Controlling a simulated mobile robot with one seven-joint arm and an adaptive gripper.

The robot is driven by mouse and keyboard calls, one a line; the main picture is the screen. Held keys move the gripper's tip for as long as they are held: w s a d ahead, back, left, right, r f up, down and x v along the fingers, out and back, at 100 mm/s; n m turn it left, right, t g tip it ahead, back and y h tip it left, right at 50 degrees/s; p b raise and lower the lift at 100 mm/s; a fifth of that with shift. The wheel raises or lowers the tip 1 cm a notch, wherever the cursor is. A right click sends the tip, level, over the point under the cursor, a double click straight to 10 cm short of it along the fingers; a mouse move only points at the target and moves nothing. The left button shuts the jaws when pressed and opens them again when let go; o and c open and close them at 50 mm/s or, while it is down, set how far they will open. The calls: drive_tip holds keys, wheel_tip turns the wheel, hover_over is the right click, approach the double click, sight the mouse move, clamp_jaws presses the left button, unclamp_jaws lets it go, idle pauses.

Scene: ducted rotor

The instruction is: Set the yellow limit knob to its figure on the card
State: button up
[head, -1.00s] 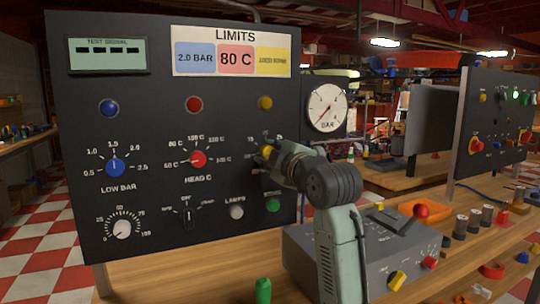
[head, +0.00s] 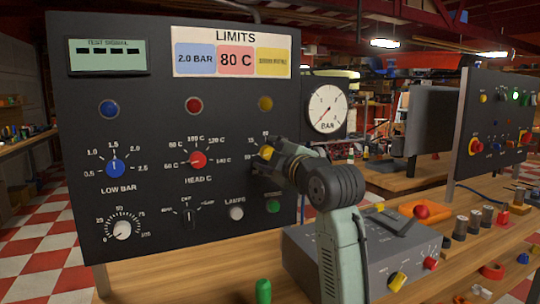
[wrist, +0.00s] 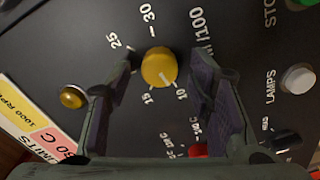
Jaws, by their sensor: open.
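The yellow limit knob (wrist: 159,67) sits on the dark panel (head: 75,180), partly covered by my gripper in the head view. My open gripper (wrist: 161,72) has one finger on each side of the knob, with visible gaps in the wrist view. The knob's pale pointer mark faces between the 15 and 10 labels there; 25 and 30 also show. The limits card (head: 235,50) has blue, red and yellow fields. Its yellow field appears to read 1000 RPM in the wrist view (wrist: 20,112), at an angle.
A yellow lamp (head: 265,103) is above the knob. The red HEAD knob (head: 198,159) and the LAMPS button (head: 236,213) are close by on the panel. A pressure gauge (head: 327,108) is to the right. A grey control box (head: 300,240) stands below my arm.

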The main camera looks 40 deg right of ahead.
drive_tip(key=v, duration=1.1)
drive_tip(key=shift+s, duration=0.2)
